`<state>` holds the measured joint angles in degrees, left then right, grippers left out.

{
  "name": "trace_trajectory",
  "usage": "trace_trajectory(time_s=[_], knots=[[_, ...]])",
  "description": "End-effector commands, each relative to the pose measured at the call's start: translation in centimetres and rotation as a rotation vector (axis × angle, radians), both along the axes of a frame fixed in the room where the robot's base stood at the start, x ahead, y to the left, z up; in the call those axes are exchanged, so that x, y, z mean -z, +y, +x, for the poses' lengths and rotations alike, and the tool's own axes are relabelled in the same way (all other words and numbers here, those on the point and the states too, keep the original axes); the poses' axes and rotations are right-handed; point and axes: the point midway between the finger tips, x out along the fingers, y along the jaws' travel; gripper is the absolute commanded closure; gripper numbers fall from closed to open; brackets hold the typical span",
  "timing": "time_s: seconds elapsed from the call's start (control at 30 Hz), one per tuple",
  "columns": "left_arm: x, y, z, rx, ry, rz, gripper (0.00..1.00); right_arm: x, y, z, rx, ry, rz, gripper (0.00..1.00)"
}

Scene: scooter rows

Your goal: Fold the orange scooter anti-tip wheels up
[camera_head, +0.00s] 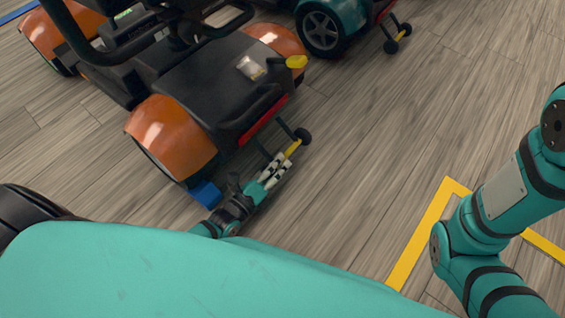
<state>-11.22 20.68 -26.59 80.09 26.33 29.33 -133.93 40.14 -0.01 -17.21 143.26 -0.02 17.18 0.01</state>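The orange scooter (172,128) stands at the upper left with its black rear end toward me. Its anti-tip wheels stick out low behind it on thin dark struts. One small black wheel (303,135) shows at the end of a yellow crossbar (292,149). My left gripper (277,168), with pale and black fingers, is down at the lower part of this crossbar and hides the other end. The fingers overlap the bar, and I cannot tell whether they are closed on it. My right gripper is out of view; only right arm links show at the right.
A teal scooter (326,27) with its own anti-tip wheels (397,38) stands behind at the top. A yellow lever (296,62) sticks out of the orange scooter's rear. A blue block (205,193) is beside its rear wheel. Yellow floor tape (420,236) lies right; the wooden floor between is clear.

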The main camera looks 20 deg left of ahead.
Motion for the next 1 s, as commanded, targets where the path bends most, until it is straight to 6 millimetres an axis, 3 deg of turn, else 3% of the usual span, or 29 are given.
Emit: trace_trajectory(time_s=[0.03,0.2,0.57,0.87,1.0], knots=[[0.3,-0.3,0.8,0.0,-0.003,-0.002,0.61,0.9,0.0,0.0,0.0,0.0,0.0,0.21],[0.1,-0.7,2.4,-0.001,-0.002,-0.001,0.61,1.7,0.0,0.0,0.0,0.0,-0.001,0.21],[0.0,-0.9,2.8,-0.001,0.001,0.0,0.61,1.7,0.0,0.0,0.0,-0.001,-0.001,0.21],[0.0,-0.9,2.8,-0.001,0.0,0.0,1.0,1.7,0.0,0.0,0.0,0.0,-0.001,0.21],[0.0,-0.9,2.8,-0.001,0.001,-0.001,1.0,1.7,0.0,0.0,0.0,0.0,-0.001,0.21]])
